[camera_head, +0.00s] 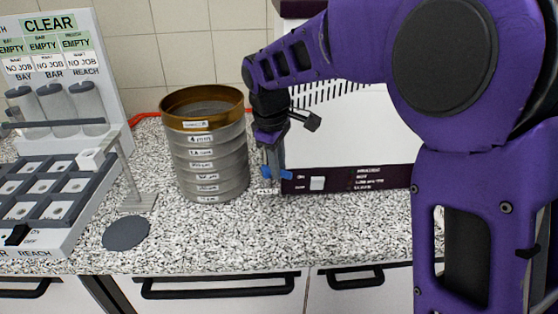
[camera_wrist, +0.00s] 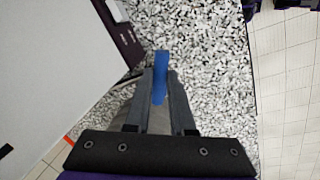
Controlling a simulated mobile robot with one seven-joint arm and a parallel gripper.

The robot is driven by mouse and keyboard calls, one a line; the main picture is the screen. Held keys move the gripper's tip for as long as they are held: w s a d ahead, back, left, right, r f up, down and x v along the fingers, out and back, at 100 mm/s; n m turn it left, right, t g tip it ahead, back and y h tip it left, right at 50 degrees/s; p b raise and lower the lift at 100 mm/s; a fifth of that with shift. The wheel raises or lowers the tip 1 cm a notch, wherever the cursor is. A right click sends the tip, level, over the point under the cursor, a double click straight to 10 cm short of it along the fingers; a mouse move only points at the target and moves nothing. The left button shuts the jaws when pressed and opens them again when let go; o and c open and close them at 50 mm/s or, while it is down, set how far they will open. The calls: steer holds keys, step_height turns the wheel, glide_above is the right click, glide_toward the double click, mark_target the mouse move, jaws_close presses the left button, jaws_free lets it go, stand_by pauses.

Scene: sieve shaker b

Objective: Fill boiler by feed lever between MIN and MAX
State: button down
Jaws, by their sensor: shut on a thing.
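My gripper (camera_head: 272,165) points down at the lower left corner of a white machine (camera_head: 375,130) with a dark front strip. Its jaws are shut on a blue handle (camera_head: 286,174), which I take to be the feed lever. In the wrist view, the blue handle (camera_wrist: 161,70) sits between the fingertips (camera_wrist: 160,88) and sticks out past them. The handle's mount is hidden. My arm covers the machine's right side. I can make out no MIN or MAX marks and no water level.
A sieve stack (camera_head: 212,150) with a brown top ring stands close left of my gripper. A dark disc (camera_head: 126,233), a small stand (camera_head: 137,201) and a grey compartment rack (camera_head: 40,190) lie further left. The speckled counter (camera_head: 250,235) is clear in front.

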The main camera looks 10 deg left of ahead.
stand_by(0.3)
steer(key=c, duration=0.8)
jaws_free()
steer(key=shift+o, duration=0.2)
steer(key=s+a+r+p, duration=0.1)
steer(key=s+r+p, duration=0.1)
steer(key=r, duration=1.5)
steer(key=shift+s+p, duration=0.4)
steer(key=shift+s, duration=0.3)
